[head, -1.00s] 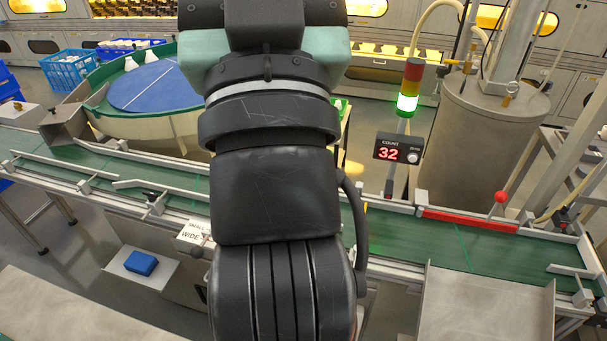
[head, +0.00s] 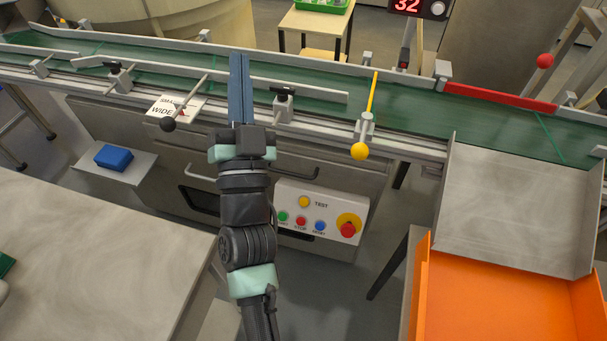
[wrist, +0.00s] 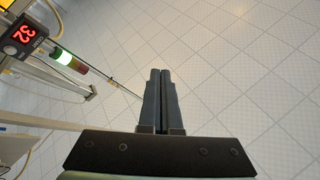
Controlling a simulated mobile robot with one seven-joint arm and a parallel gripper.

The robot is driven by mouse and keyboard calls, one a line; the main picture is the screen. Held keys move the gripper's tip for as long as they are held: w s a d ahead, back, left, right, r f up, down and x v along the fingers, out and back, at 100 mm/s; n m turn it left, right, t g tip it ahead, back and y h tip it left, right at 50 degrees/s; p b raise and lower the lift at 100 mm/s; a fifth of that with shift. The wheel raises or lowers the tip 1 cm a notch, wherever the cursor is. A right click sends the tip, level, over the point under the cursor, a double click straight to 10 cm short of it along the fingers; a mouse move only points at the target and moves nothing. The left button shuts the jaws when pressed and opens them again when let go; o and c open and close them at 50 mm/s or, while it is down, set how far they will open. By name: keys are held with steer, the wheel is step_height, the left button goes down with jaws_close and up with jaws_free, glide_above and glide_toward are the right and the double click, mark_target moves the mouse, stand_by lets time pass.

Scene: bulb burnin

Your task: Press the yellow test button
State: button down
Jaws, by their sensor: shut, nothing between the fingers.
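The yellow test button (head: 304,202) sits at the top of a white control panel (head: 290,190) on the front of the conveyor machine, beside the word TEST. My gripper (head: 240,60) is shut and empty, its two blue-grey fingers together. In the head view it appears over the conveyor's near edge, above and left of the panel, apart from the button. In the wrist view the closed fingers (wrist: 160,72) point out over a tiled surface; the button does not show there.
Green, red and blue buttons and a red emergency knob (head: 348,229) share the panel. A yellow-ball lever (head: 359,151) stands above it. A door handle (head: 300,174) lies close to the panel's top left. An orange bin (head: 420,300) is at the right, a grey table (head: 100,270) at the left.

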mark_target(304, 202)
steer(key=s+d+f+m+g+h+b, duration=0.1)
steer(key=f+b, duration=0.3)
steer(key=f, duration=0.8)
steer(key=s+d+f+m+g+h+b, duration=0.1)
steer(key=s+d+f+m+h+b, duration=0.1)
steer(key=f, duration=1.1)
steer(key=s+d+f+m+g+h+b, duration=0.1)
steer(key=f+b, duration=0.5)
steer(key=f, duration=0.6)
steer(key=shift+s+d+f+m+g+h, duration=0.15)
steer(key=shift+s+d+m+g+h, duration=0.35)
steer(key=shift+s+h, duration=0.45)
steer(key=shift+w, duration=0.2)
steer(key=shift+w+d+f+b, duration=0.4)
steer(key=shift+w+f+b, duration=0.3)
steer(key=shift+w+b, duration=0.6)
steer(key=shift+w+d+f+b, duration=0.4)
steer(key=shift+w+f+b, duration=0.35)
steer(key=shift+w+b, duration=0.5)
steer(key=shift+w+d+f+b, duration=0.4)
steer(key=shift+w+f+b, duration=0.45)
steer(key=shift+b, duration=0.75)
steer(key=shift+w+r, duration=0.15)
steer(key=shift+w+d+f+b, duration=0.1)
steer(key=shift+w+f+b, duration=0.1)
steer(key=shift+w+b, duration=0.15)
